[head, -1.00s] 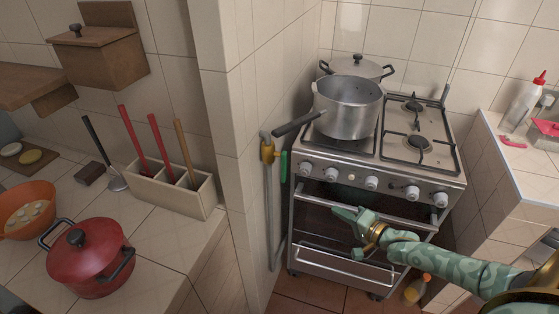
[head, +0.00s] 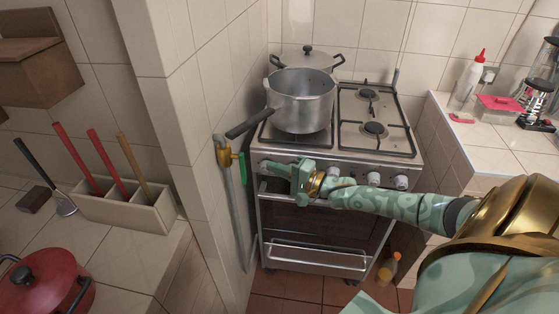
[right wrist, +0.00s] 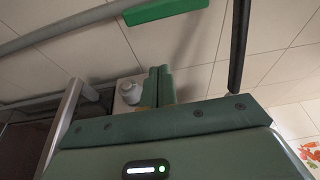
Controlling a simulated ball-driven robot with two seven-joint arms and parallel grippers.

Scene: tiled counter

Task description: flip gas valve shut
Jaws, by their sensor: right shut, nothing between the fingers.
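The gas valve has a brass body (head: 228,157) and a green lever (head: 243,169) on a grey pipe along the tiled wall, left of the stove. The lever hangs downward, roughly alongside the pipe. My left gripper is not in view.
A saucepan (head: 303,100) sits on the stove (head: 375,110). Its dark handle (head: 250,124) sticks out leftward above the valve. A stove knob (right wrist: 130,91) shows behind my fingers. A bottle (head: 388,268) stands on the floor. The utensil box (head: 130,213) is on the left counter.

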